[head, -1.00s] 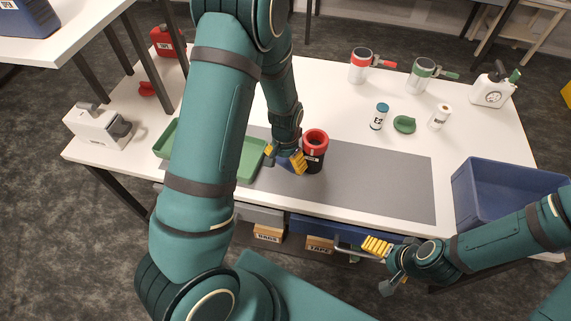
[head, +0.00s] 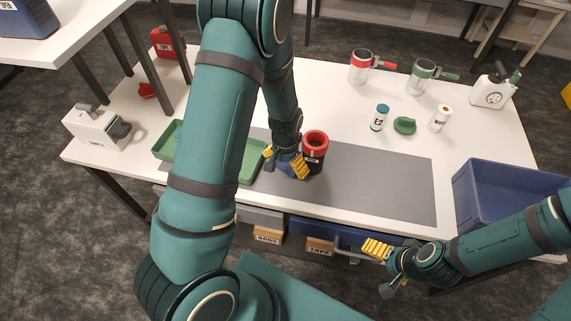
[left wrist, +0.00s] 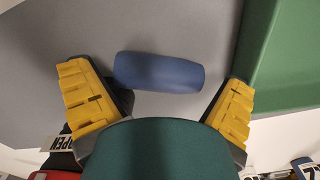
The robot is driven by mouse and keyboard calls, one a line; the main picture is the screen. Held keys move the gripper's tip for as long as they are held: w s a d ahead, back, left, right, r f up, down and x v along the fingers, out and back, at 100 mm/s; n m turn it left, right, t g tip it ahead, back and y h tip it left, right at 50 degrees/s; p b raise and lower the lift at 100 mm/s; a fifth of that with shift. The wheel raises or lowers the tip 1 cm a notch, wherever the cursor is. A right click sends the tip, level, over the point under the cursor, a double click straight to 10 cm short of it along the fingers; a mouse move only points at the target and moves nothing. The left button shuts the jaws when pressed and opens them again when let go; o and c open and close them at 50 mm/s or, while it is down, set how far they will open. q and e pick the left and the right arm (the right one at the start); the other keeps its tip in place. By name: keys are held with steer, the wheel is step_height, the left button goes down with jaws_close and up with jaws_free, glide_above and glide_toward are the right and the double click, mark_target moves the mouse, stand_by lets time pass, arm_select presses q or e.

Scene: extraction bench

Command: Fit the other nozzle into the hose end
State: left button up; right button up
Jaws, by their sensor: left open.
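A smooth blue cylinder (left wrist: 158,72) lies on the grey mat in the left wrist view, between the two yellow fingers of my left gripper (left wrist: 160,105). The fingers are apart, one beyond each end of it. In the head view my left gripper (head: 285,162) is low over the mat, just left of a black cylinder with a red collar (head: 315,140). The black cylinder stands upright. I cannot tell which of these is the nozzle or the hose end. My right gripper (head: 383,267) is open and empty in front of the bench.
A green tray (head: 249,168) lies left of my left gripper, partly behind my arm. Red-handled (head: 360,67) and green-handled (head: 420,77) vessels stand at the back. A blue crate (head: 500,203) is at the right. The right part of the grey mat (head: 390,186) is clear.

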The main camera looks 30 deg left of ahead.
mark_target(285, 164)
arm_select(q)
step_height(285, 164, up, 12)
steer(key=p, duration=0.2)
steer(key=shift+f, duration=0.15)
